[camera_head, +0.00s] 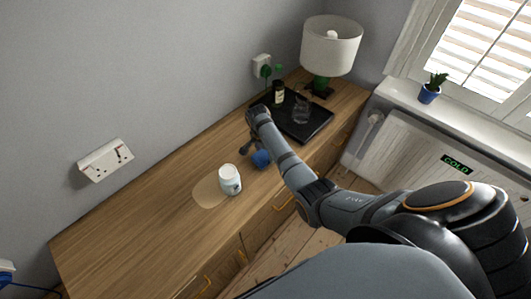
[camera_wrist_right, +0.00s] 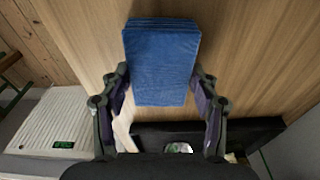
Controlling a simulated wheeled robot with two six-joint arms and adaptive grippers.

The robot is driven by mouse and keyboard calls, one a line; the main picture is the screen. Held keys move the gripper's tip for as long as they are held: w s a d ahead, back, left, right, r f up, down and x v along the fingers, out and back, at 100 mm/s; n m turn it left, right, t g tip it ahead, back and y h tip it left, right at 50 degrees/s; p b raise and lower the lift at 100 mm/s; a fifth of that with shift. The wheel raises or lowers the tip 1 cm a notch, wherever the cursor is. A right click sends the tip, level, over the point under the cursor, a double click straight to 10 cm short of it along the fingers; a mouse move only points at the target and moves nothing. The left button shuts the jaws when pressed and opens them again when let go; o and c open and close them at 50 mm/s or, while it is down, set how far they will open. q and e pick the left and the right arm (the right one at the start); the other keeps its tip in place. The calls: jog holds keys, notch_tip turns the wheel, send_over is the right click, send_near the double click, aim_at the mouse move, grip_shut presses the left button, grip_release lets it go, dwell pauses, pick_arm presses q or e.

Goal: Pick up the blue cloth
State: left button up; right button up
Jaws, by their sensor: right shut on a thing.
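The blue cloth (camera_head: 262,159) is a small folded block, partly hidden behind my right arm in the head view. In the right wrist view the cloth (camera_wrist_right: 161,60) lies between the two fingers, with its folded layers at the top edge. My right gripper (camera_wrist_right: 161,84) is shut on the cloth, one finger against each side. In the head view the right gripper (camera_head: 252,145) is small and partly hidden by its own wrist, low over the wooden cabinet top. I cannot tell whether the cloth touches the wood. My left gripper is not in view.
A white jar (camera_head: 230,181) stands beside a pale patch (camera_head: 208,193) on the cabinet top (camera_head: 135,232). A black tray (camera_head: 316,125) holds a dark bottle (camera_head: 278,94) and a glass (camera_head: 301,112). A lamp (camera_head: 331,46) stands behind it. The cabinet's left part is clear.

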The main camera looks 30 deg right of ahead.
aim_at(265, 155)
jog(key=r+p, duration=0.4)
jog(key=shift+s+a+r, duration=0.15)
jog(key=shift+s+a, duration=0.05)
jog(key=s+a+r+p, duration=0.7)
jog(key=s+a+p, duration=0.1)
jog(key=s, duration=0.2)
jog(key=shift+s+r, duration=0.4)
